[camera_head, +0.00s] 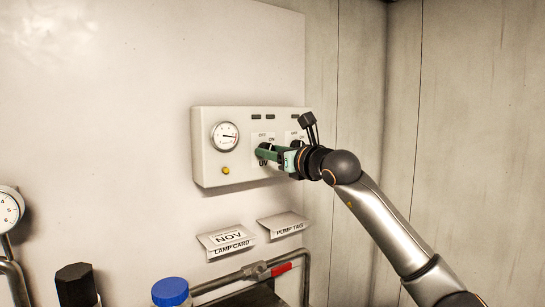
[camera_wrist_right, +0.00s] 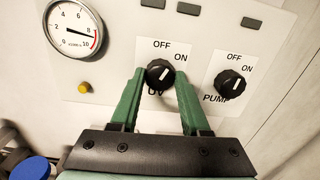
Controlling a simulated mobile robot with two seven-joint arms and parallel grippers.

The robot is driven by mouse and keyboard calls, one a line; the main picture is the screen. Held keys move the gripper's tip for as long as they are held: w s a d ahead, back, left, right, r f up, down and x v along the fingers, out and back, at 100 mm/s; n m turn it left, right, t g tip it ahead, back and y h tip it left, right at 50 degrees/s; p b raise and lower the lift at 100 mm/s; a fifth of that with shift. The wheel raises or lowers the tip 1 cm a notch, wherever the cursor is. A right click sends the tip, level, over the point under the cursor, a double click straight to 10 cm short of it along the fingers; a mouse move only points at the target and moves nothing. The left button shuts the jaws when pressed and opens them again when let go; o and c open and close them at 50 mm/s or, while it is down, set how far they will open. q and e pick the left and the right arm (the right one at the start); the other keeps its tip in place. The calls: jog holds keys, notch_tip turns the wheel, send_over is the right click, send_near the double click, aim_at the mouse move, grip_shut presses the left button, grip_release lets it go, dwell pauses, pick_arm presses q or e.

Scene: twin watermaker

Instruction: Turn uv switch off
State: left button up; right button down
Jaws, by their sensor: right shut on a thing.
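The UV switch (camera_wrist_right: 160,73) is a round black knob with a white mark, on a pale control box. The wrist view shows OFF printed above it and ON to its upper right. The mark seems to point up and to the right, but its exact setting is hard to tell. My right gripper (camera_wrist_right: 158,76) has its green fingers on both sides of the knob, shut on it. In the head view my right gripper (camera_head: 265,153) reaches the box from the right and hides most of the knob. My left gripper is not in view.
The similar PUMP knob (camera_wrist_right: 230,84) sits close to the right of the fingers. A round gauge (camera_head: 226,136) and a yellow button (camera_head: 226,171) are on the box's left side. Below are two cards, pipes with a red-handled valve (camera_head: 281,269) and a blue cap (camera_head: 170,291).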

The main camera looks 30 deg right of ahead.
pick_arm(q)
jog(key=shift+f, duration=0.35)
pick_arm(e)
jog(key=shift+f+n, duration=0.1)
jog(key=shift+n, duration=2.2)
jog(key=shift+c, duration=1.9)
grip_release()
pick_arm(q)
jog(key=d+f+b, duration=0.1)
jog(key=b, duration=0.1)
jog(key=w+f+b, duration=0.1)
jog(key=b, duration=0.1)
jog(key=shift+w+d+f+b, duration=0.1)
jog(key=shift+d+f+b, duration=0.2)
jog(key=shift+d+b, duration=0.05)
pick_arm(e)
jog(key=s+d, duration=0.1)
jog(key=s, duration=1.1)
jog(key=shift+s+d+f, duration=0.15)
jog(key=shift+s+d, duration=0.05)
jog(key=shift+d, duration=0.05)
